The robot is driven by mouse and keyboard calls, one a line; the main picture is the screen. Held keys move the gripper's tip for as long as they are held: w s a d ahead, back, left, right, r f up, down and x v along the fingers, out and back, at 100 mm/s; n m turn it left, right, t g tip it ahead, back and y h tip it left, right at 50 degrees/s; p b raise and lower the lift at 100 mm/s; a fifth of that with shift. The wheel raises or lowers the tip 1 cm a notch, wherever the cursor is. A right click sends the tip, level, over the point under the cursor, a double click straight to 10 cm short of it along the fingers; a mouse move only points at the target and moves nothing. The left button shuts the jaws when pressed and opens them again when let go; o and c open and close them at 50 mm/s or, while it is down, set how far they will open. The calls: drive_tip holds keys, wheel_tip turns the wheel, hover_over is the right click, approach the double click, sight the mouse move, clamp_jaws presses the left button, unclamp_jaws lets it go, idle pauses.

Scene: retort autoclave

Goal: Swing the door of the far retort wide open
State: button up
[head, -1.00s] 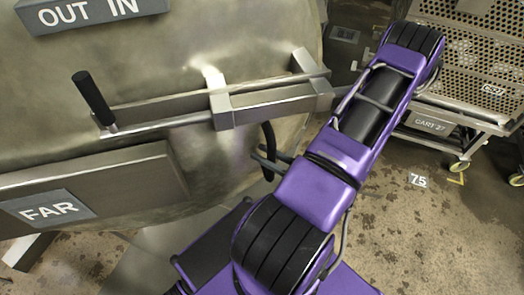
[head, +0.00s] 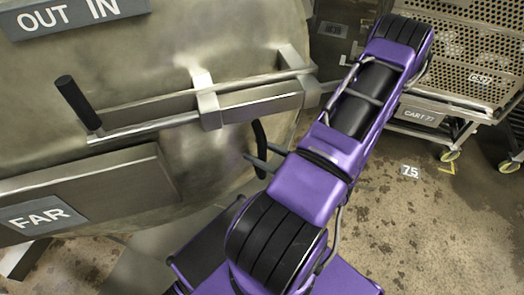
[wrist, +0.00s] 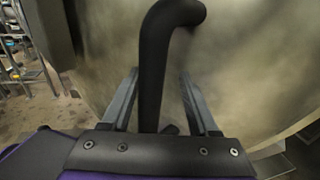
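The far retort's door (head: 170,60) is a large grey metal disc filling the left of the head view, with a FAR sign (head: 40,217) low on it. A latch lever with a black grip (head: 77,101) lies along a bar across the door. A black curved pull handle (head: 259,140) sits near the door's lower right. My gripper (head: 254,163) is at this handle. In the wrist view, the black handle (wrist: 152,70) stands between my two grey fingers (wrist: 160,88), with gaps on both sides. The fingers are apart, not closed on it.
A perforated cart (head: 465,60) labelled CART 77 stands at the upper right. The stained floor (head: 400,230) is clear at the lower right. Racking (wrist: 25,50) shows at the left of the wrist view. An OUT IN sign (head: 70,15) is on the door.

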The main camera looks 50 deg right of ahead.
drive_tip(key=shift+a, duration=0.1)
drive_tip(key=v, duration=1.7)
drive_tip(key=shift+s, duration=0.2)
drive_tip(key=shift+c, duration=0.3)
